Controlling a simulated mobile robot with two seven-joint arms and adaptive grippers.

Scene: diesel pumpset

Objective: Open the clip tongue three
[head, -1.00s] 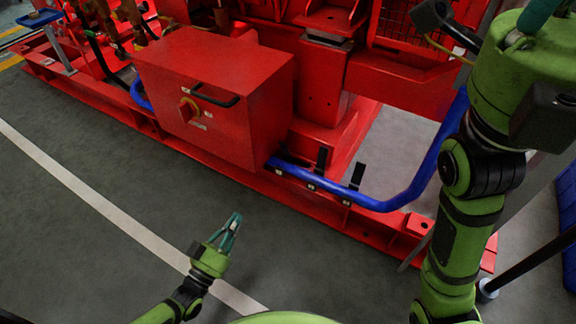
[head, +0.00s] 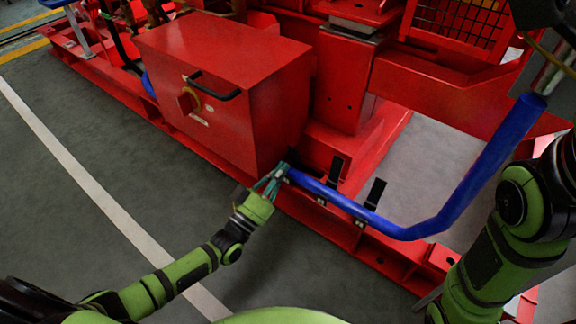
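A blue hose (head: 440,222) runs along the front rail of the red base and is held by several small clips. Two black clip tongues, the middle one (head: 336,168) and the right one (head: 376,192), stand upright above the hose. The leftmost clip (head: 290,160) is at the hose's left visible end, close to the red box's lower corner, and is partly hidden by my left gripper. My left gripper (head: 277,175), with teal fingers, is at this clip. I cannot tell whether it touches it or how far its fingers are apart. My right gripper is not in view.
The red box (head: 225,90) with a black handle and a red knob stands just left of and behind the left gripper. The red base rail (head: 385,262) runs along the front. The grey floor (head: 60,220) at left is clear. My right arm fills the right side.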

